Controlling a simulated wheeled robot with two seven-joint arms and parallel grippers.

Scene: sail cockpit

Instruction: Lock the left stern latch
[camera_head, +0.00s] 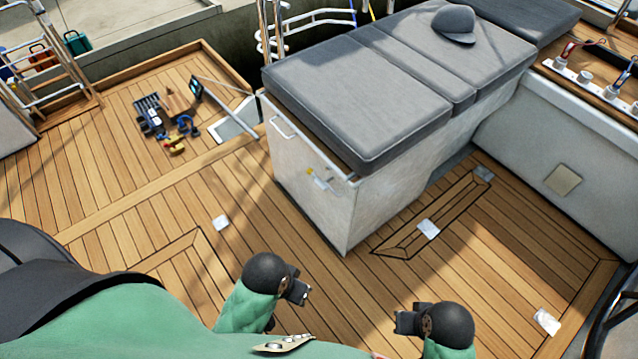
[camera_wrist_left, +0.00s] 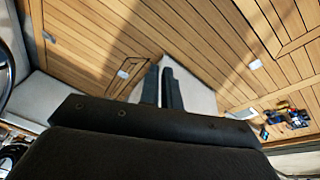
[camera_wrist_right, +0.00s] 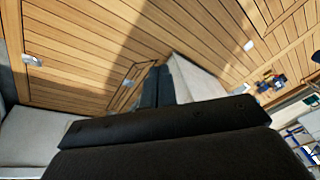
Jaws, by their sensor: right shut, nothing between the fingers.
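A small metal fitting with a yellowish tag (camera_head: 318,180) sits on the near side of the white locker (camera_head: 310,215); it is too small to read as locked or unlocked. Pale square plates are set in the deck, at the left hatch (camera_head: 221,222) and beside the locker (camera_head: 428,229). I cannot tell which fitting is the left stern latch.
Grey cushions (camera_head: 350,95) and a cap (camera_head: 454,22) lie on the locker. Several small items (camera_head: 165,115) lie on the raised deck at back left. Another pale plate (camera_head: 547,321) lies at right. Much of the planked deck (camera_head: 310,260) around the locker is clear.

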